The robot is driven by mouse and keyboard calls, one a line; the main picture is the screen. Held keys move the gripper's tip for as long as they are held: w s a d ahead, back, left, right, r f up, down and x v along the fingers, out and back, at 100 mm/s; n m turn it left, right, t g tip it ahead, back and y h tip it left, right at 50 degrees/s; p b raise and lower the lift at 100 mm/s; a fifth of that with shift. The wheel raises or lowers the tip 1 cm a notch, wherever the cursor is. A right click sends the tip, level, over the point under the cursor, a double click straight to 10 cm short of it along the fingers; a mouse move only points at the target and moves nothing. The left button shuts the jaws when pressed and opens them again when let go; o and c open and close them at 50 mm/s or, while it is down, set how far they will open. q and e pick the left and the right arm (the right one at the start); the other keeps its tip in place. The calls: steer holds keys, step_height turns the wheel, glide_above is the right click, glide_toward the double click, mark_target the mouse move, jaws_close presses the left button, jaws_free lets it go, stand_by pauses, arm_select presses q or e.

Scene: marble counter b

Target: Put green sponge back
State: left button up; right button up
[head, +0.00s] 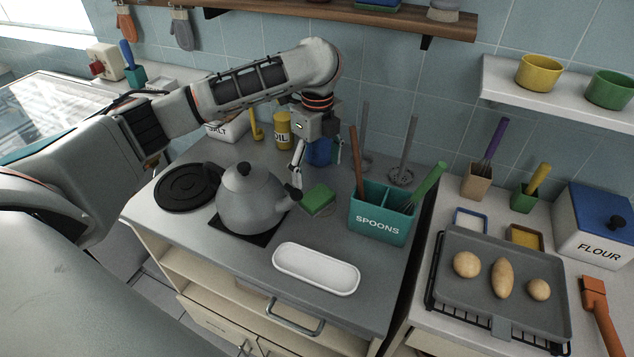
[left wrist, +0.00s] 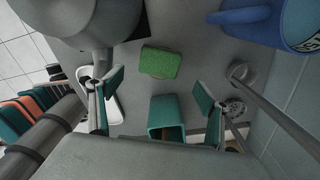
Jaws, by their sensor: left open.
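The green sponge (head: 318,199) lies flat on the grey counter between the kettle and the teal SPOONS holder. It also shows in the left wrist view (left wrist: 160,62), ahead of and between the fingers. My left gripper (head: 319,160) is open and empty, pointing down above and behind the sponge, apart from it. Its spread fingers show in the left wrist view (left wrist: 158,97). A white oblong dish (head: 315,270) stands empty near the counter's front edge. My right gripper is in neither view.
The grey kettle (head: 250,203) stands close left of the sponge. The SPOONS holder (head: 382,222) with upright utensils stands close right. A blue jug (left wrist: 250,20) is behind the sponge. A wooden shelf (head: 300,8) runs above. The counter between sponge and dish is clear.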

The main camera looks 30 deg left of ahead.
arm_select(q)
steer(key=shift+r, duration=1.35)
